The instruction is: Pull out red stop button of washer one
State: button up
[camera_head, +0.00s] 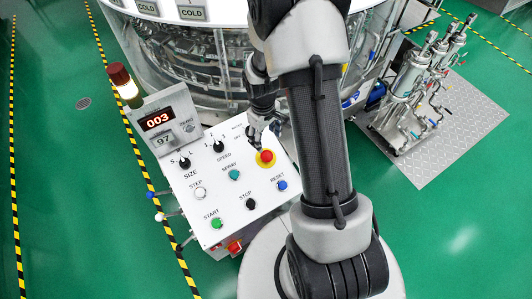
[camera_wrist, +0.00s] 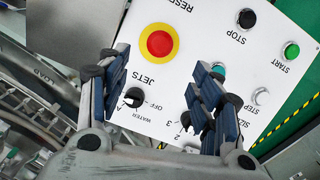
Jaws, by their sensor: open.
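The red stop button (camera_head: 266,156) sits on a yellow ring at the right side of the white control panel (camera_head: 235,205) of the washer (camera_head: 190,45). In the wrist view the red button (camera_wrist: 159,43) shows ahead of my gripper (camera_wrist: 165,82), beyond the fingertips and a little to the left of the midline between them. The gripper is open, its two dark fingers apart with nothing between them. In the head view my gripper (camera_head: 254,132) hangs just above the panel's upper right, close behind the button. Whether it touches the panel cannot be told.
Black selector knobs (camera_head: 218,146), a teal spray button (camera_head: 234,174), a blue reset button (camera_head: 282,185), a black stop button (camera_head: 250,204) and a green start button (camera_head: 216,223) surround it. A display box (camera_head: 163,120) with a beacon (camera_head: 122,80) stands left. Green floor is clear farther left.

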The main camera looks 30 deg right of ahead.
aim_at(267, 155)
jog(key=f+b, duration=0.1)
jog(key=f, duration=0.6)
jog(key=f+b, duration=0.1)
jog(key=f, duration=0.3)
jog(key=shift+w+d+f+b, duration=0.1)
jog(key=shift+d+f+b, duration=0.2)
jog(key=shift+d+b, duration=0.05)
grip_shut()
